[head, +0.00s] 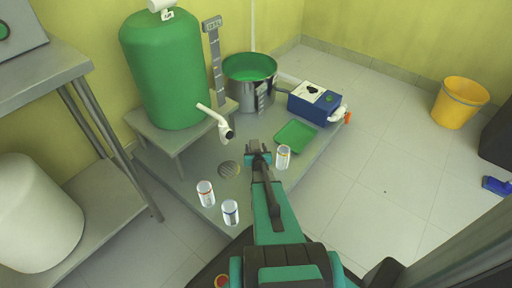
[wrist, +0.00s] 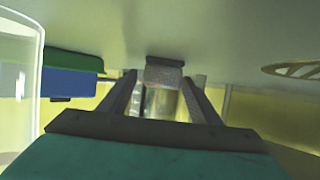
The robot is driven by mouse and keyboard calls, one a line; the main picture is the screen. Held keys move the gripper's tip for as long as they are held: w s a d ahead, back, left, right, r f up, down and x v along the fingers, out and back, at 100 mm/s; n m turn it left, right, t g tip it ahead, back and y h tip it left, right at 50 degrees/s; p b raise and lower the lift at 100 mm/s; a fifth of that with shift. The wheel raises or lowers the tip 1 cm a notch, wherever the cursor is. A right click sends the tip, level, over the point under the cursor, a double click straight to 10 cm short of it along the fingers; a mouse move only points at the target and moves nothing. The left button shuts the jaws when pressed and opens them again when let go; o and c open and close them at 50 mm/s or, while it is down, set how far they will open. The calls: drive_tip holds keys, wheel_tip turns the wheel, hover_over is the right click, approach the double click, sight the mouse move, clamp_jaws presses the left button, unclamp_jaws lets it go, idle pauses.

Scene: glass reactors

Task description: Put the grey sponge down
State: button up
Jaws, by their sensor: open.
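The grey sponge (wrist: 165,73) shows in the wrist view as a small grey block against the pale platform surface, which appears at the top of that view. It sits between the tips of my gripper's two fingers (wrist: 160,82), with a gap visible at each side. My gripper (head: 258,152) is open and low over the platform (head: 250,197) in the head view. The sponge is not clearly distinguishable there, at the gripper's tip.
A glass beaker (head: 283,157) stands close right of my gripper; two more beakers (head: 205,193) (head: 230,212) stand front left. A floor drain (head: 229,169) is left. Behind are a green tray (head: 296,137), blue device (head: 313,105), steel pot (head: 238,92) and green tank (head: 163,75).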

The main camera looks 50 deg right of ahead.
drive_tip(key=shift+p+v, duration=1.45)
drive_tip(key=shift+v, duration=4)
